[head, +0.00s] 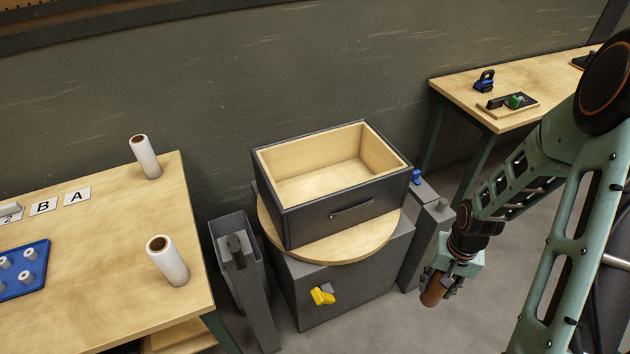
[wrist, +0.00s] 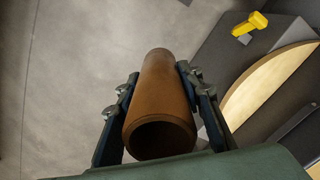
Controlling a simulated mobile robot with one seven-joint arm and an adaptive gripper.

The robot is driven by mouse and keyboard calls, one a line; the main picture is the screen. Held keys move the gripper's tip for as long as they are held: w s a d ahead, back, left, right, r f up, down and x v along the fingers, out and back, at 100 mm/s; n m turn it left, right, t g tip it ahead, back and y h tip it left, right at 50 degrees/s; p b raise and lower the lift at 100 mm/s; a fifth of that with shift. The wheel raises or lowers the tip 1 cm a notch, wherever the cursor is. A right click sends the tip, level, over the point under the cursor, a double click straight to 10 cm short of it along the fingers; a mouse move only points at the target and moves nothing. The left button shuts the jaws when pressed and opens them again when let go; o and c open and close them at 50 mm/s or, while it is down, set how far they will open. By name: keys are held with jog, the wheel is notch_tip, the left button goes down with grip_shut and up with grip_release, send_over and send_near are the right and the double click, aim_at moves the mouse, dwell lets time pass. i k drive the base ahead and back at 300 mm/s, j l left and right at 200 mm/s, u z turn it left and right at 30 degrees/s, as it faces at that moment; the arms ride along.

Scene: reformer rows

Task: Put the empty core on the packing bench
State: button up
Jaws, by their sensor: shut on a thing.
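The empty core, a brown hollow tube (head: 432,294), is held in my gripper (head: 443,283) at the right of the head view, above the grey floor. In the wrist view the core (wrist: 162,95) lies between both fingers, its open end facing the camera. My gripper is shut on it. Two wooden benches show, and I cannot tell for sure which is the packing bench. The left bench (head: 110,240) carries two white rolls (head: 145,157) (head: 168,260) standing upright. The right bench (head: 455,82) stands at the back wall. My gripper is apart from both.
A dark open box with a pale wooden inside (head: 345,212) sits on a round wooden top (head: 383,240) over a grey pedestal with a yellow handle (head: 322,296). Grey posts flank it. The left bench has a blue tray (head: 20,285) and letter cards. The right bench holds small tools (head: 485,80).

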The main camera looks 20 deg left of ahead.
aim_at(80, 289)
jog(key=k+j, duration=0.2)
jog(key=j, duration=0.15)
jog(key=k+j+u, duration=0.1)
jog(key=j, duration=0.25)
jog(key=k+j, duration=0.3)
jog(key=k+j+u, duration=0.1)
jog(key=j, duration=0.3)
jog(key=k+j, duration=0.35)
jog(key=j, duration=0.35)
jog(key=j+u, duration=0.1)
jog(key=j, duration=0.35)
jog(key=k+j, duration=0.15)
jog(key=j, duration=0.3)
jog(key=u, duration=0.05)
